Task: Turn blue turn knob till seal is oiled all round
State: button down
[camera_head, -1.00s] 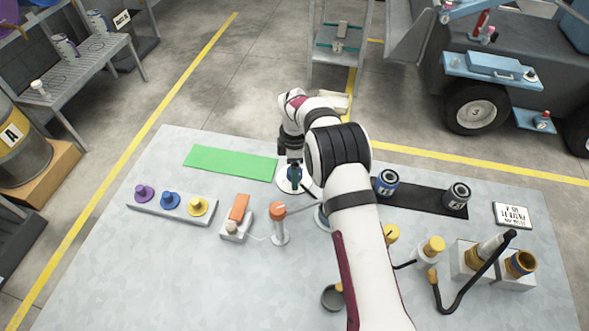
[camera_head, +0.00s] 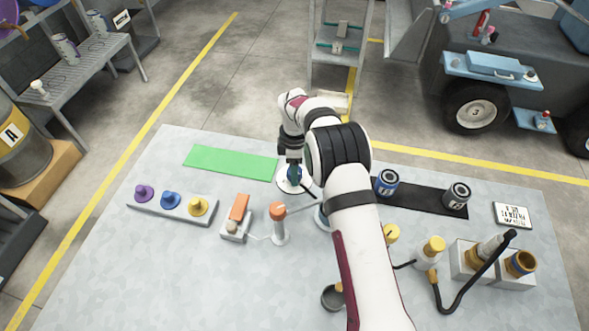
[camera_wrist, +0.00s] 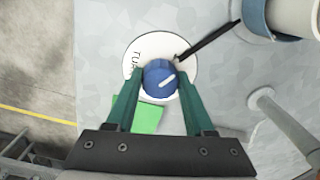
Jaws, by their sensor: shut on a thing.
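The blue turn knob (camera_wrist: 160,78) has a white pointer line and sits on a round white plate (camera_wrist: 143,45) with partly hidden lettering. The plate also shows in the head view (camera_head: 284,187). My gripper (camera_wrist: 160,74) has its green fingers on both sides of the knob and is shut on it. In the head view my gripper (camera_head: 294,172) points down over the plate and hides most of the knob. A pale cylinder with a blue ring (camera_wrist: 290,18) is cut off at the top right of the wrist view. I cannot make out the seal or any oil on it.
An orange-topped post (camera_head: 278,225) with a thin arm stands close by, left of my arm. An orange block (camera_head: 239,207), coloured knobs (camera_head: 170,201) and a green mat (camera_head: 230,163) lie left. Two cans (camera_head: 386,183) stand on a black strip, right.

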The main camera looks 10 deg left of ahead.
jog(key=m, duration=0.5)
jog(key=shift+m, duration=0.3)
jog(key=m, duration=1.2)
jog(key=shift+m, duration=0.4)
jog(key=m, duration=0.4)
jog(key=shift+m, duration=0.7)
jog(key=shift+c, duration=1.4)
grip_release()
